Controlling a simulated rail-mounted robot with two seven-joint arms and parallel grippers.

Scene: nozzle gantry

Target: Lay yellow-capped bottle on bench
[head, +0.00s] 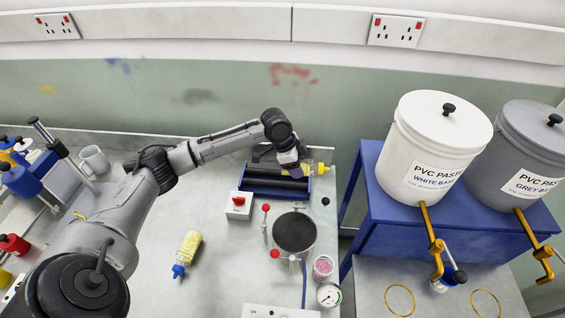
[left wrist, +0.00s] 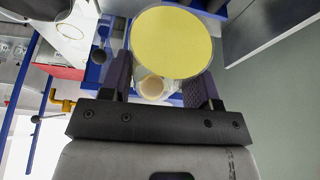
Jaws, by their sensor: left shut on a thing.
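The yellow-capped bottle (head: 319,169) shows as a small yellow and pale shape at my left gripper (head: 294,168), just above the right end of a blue roller unit. The gripper and wrist hide part of it. In the left wrist view a large round yellow face of the held bottle (left wrist: 172,42) fills the space in front of my left gripper (left wrist: 163,88), whose fingers are shut on it. I cannot tell from the head view whether the bottle touches the roller unit. My right gripper is not in view.
The blue roller unit (head: 262,184) stands at the back of the bench (head: 220,280). A yellow bottle with a blue cap (head: 187,252) lies mid-bench. A red-knobbed switch box (head: 239,205), a round dark plate (head: 295,232) and a gauge (head: 328,294) stand nearby. Bare bench lies around the blue-capped bottle.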

